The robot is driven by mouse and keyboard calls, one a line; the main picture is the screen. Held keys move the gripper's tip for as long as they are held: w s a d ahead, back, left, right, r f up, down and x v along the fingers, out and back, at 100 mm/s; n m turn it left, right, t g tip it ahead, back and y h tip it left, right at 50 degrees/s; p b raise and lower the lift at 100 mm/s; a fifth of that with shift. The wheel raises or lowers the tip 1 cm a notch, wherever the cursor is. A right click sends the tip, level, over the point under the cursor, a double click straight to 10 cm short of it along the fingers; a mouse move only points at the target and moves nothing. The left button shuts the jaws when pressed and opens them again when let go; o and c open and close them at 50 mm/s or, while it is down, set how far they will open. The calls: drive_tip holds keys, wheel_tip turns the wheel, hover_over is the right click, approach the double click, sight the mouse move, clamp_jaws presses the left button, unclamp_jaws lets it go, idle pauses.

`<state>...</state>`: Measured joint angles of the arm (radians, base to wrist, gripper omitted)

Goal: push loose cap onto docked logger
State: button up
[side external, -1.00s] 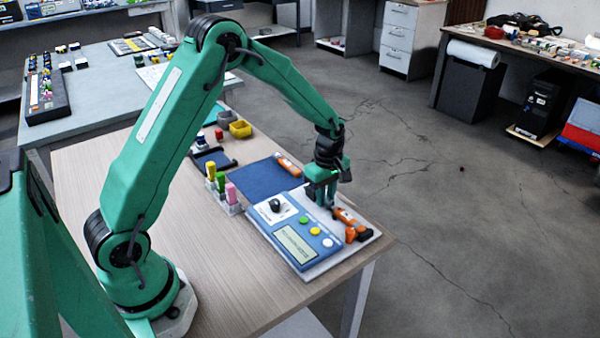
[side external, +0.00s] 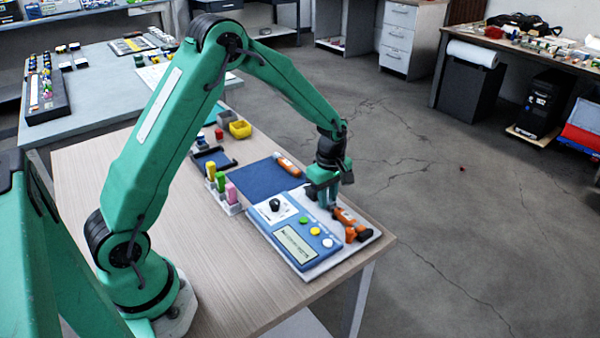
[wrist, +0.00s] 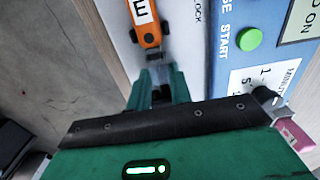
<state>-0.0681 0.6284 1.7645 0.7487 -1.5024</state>
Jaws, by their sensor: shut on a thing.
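The docked logger (side external: 344,215) is orange with a white label and lies on the right part of the blue and white station; its near end also shows in the wrist view (wrist: 149,38). My gripper (side external: 328,205) is low over the station, just beyond the logger's far end. In the wrist view my gripper (wrist: 158,97) has its fingers close together on a small dark piece (wrist: 157,92), which looks like the loose cap. The piece is in line with the logger's end. Whether they touch is unclear, and the fingers hide most of the piece.
The station (side external: 296,241) has a dial, a display and several round buttons. An orange-and-black part (side external: 358,234) sits at its right edge. Coloured markers (side external: 231,193) stand in a rack to the left.

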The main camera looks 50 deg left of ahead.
sight(330, 201)
drive_tip(key=shift+d, duration=0.5)
drive_tip(key=shift+c, duration=0.2)
idle(1.2)
drive_tip(key=o, duration=1.1)
drive_tip(key=shift+r, duration=0.7)
idle(0.5)
drive_tip(key=shift+r, duration=2.9)
drive_tip(key=shift+r, duration=0.1)
